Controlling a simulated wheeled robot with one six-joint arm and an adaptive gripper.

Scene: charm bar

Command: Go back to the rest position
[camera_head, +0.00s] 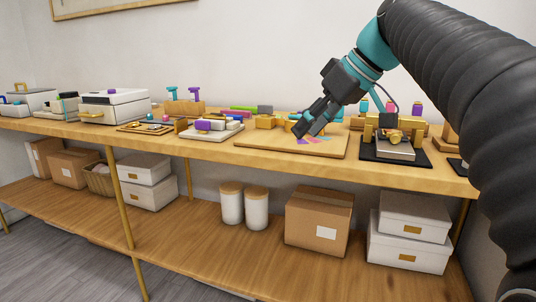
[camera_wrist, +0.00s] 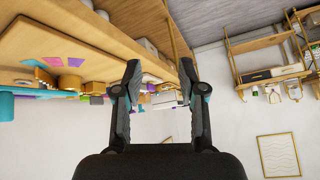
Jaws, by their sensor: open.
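My gripper (camera_head: 305,128) hangs above the wooden board (camera_head: 258,141) on the long wooden table, its fingers pointing down and to the left. In the wrist view my gripper (camera_wrist: 164,85) has its two fingers spread apart, with nothing between them. Several flat coloured pieces (camera_head: 318,139) lie on the board close to the fingertips in the head view. I cannot tell the exact gap between the fingertips and the board.
A black stand with brass parts (camera_head: 395,150) is right of the board. A white tray with a purple piece (camera_head: 212,130) and a white box (camera_head: 115,104) stand to the left. White canisters (camera_head: 257,207) and a cardboard box (camera_head: 318,218) sit on the lower shelf.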

